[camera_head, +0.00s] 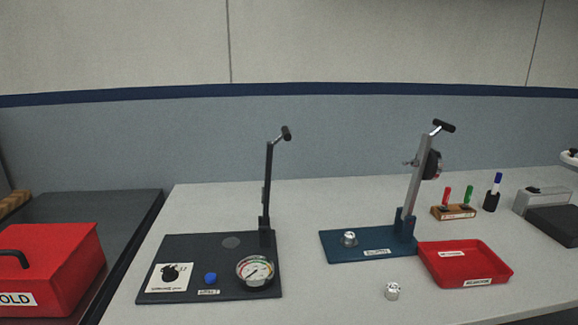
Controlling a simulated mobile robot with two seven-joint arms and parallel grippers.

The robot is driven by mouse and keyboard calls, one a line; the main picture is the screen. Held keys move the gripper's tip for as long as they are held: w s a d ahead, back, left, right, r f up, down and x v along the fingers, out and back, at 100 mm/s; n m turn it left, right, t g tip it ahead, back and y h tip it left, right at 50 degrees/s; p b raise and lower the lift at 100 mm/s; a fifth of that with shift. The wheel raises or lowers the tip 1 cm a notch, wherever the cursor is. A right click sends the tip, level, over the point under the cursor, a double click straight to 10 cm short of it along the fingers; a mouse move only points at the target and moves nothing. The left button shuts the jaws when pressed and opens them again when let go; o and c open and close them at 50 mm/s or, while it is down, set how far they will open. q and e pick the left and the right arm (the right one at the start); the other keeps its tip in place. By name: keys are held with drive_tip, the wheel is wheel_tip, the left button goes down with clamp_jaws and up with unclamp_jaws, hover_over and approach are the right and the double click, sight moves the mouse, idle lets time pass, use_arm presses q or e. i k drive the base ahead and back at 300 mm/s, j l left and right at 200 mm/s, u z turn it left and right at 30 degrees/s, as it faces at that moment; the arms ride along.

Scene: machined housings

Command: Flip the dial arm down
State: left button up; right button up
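A dial arm (416,187), a silver bar, stands up and leans slightly right from the right end of a blue base plate (340,251). A black cross handle (443,126) tops it, and a round dial (432,165) is mounted on its right side. A small silver part (349,239) sits on the blue plate near its left end. A second, dark arm (267,190) with a black handle stands upright on a black plate (200,244) to the left. Neither of my grippers is in view.
The black plate carries a gauge (255,271), a blue knob (210,278) and a white card (158,284). A red tray (503,274) stands right of the blue plate. A loose silver part (392,291) lies in front. Pens (453,211) stand behind; a red box (60,260) is far left.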

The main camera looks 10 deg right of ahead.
sight(427, 164)
drive_tip(key=l+u, duration=0.25)
drive_tip(key=u, duration=0.3)
drive_tip(key=k+l+u, duration=0.2)
drive_tip(key=l, duration=0.2)
drive_tip(key=k+l+u, duration=0.2)
drive_tip(key=l, duration=0.2)
drive_tip(key=k+l, duration=0.45)
drive_tip(key=l, duration=0.25)
drive_tip(key=k+l+u, duration=0.15)
drive_tip(key=k+l, duration=0.3)
drive_tip(key=l, duration=0.2)
drive_tip(key=k+l, duration=0.5)
drive_tip(key=l, duration=0.15)
drive_tip(key=u, duration=0.05)
